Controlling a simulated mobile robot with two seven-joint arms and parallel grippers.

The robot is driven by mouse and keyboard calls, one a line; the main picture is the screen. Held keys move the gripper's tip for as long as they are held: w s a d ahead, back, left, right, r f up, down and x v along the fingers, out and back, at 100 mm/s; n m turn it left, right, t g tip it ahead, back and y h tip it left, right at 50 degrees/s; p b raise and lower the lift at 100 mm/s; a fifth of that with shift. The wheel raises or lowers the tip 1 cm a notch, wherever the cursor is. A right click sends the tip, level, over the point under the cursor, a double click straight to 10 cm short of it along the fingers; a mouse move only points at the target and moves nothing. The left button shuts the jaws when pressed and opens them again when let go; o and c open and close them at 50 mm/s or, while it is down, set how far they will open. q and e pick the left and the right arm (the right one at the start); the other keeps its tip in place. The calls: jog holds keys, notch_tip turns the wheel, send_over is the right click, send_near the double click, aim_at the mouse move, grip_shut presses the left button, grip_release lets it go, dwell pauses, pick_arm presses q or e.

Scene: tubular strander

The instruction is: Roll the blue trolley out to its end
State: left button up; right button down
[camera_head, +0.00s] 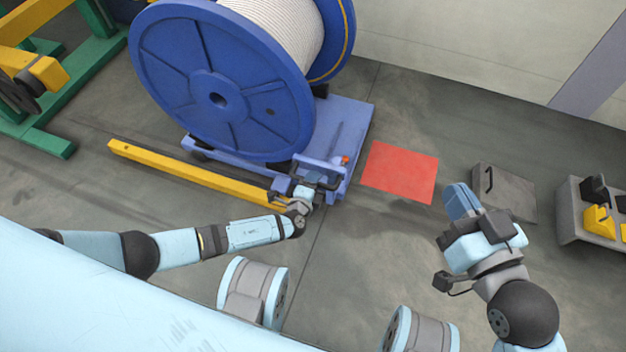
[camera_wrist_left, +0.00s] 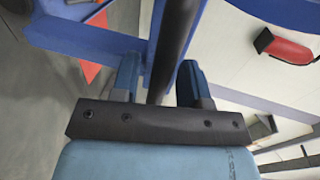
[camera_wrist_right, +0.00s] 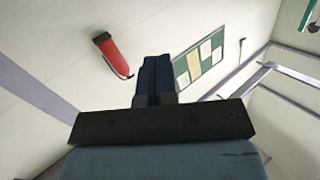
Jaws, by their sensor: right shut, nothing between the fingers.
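The blue trolley (camera_head: 345,180) stands on the floor at upper middle of the head view and carries a large blue reel (camera_head: 215,95) wound with pale cable. A dark handle bar shows at its near end. My left gripper (camera_head: 315,180) is at this end; in the left wrist view its two fingers (camera_wrist_left: 158,82) stand apart on either side of the dark handle bar (camera_wrist_left: 178,40). I cannot tell whether they press on it. My right gripper (camera_head: 456,200) is shut and empty over the floor at right; its closed fingers show in the right wrist view (camera_wrist_right: 155,80).
A red floor patch (camera_head: 400,172) lies right of the trolley. A yellow rail (camera_head: 190,175) lies on the floor on the near side. A grey plate with a handle (camera_head: 507,190) and a grey holder (camera_head: 588,225) are at right. Green and yellow machinery stands at upper left.

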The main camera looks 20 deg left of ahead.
pick_arm(q)
grip_shut()
jog(key=shift+d+f+b, duration=0.15)
jog(key=shift+d+b, duration=0.6)
jog(key=shift+d, duration=0.05)
jog(key=shift+s+d, duration=0.1)
jog(key=shift+d, duration=0.45)
jog(key=shift+o, duration=0.3)
grip_release()
jog(key=shift+r, duration=0.2)
jog(key=shift+o, duration=0.3)
pick_arm(e)
jog(key=shift+w+d+n, duration=0.3)
jog(key=shift+w+n, duration=0.05)
jog(key=shift+n, duration=0.15)
pick_arm(q)
jog(key=shift+a, duration=0.15)
pick_arm(e)
jog(key=shift+r, duration=0.1)
